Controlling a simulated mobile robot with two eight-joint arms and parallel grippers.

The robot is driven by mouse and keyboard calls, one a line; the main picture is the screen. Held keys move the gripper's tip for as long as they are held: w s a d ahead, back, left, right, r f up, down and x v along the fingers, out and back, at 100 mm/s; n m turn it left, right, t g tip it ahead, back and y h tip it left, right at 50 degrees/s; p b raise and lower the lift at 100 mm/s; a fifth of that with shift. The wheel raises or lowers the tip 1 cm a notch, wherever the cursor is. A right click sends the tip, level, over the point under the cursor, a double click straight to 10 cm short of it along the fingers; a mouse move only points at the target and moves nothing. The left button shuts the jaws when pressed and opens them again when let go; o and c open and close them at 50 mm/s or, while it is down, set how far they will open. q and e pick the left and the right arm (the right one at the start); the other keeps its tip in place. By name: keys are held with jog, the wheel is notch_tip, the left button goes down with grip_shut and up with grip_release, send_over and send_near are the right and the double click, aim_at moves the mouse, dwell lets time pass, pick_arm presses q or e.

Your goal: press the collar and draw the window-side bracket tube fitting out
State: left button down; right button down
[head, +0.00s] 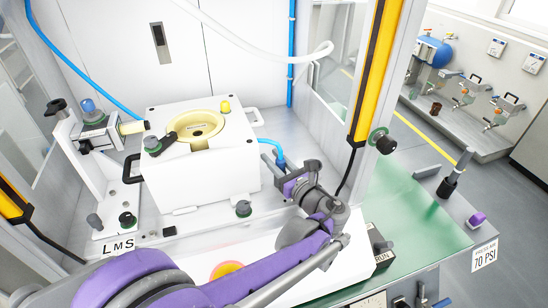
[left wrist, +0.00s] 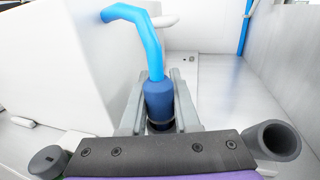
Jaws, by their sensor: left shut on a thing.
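The blue tube fitting (head: 281,162) is at the right side of the white press box, with a light blue tube (head: 268,143) curving from it to the box wall. My left gripper (head: 284,173) reaches in from below and is shut on the fitting. In the left wrist view the dark blue fitting body (left wrist: 158,100) stands between my two grey fingers (left wrist: 159,112). A dark ring shows at its lower end. The light blue tube (left wrist: 150,45) rises from its top and bends left. I cannot tell whether the fitting is seated in a bracket. My right gripper is not in view.
The white press box (head: 205,165) with a yellow ring on top stands close left of my gripper. A bracket with a regulator (head: 95,130) is at the left. A yellow post (head: 372,75) rises to the right. Green bench top (head: 410,215) lies at right.

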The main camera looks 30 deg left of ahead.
pick_arm(q)
jog(key=shift+f, duration=0.3)
jog(key=c, duration=0.6)
grip_release()
jog(key=shift+o, duration=0.2)
jog(key=v, duration=1.1)
jog(key=shift+a, duration=0.1)
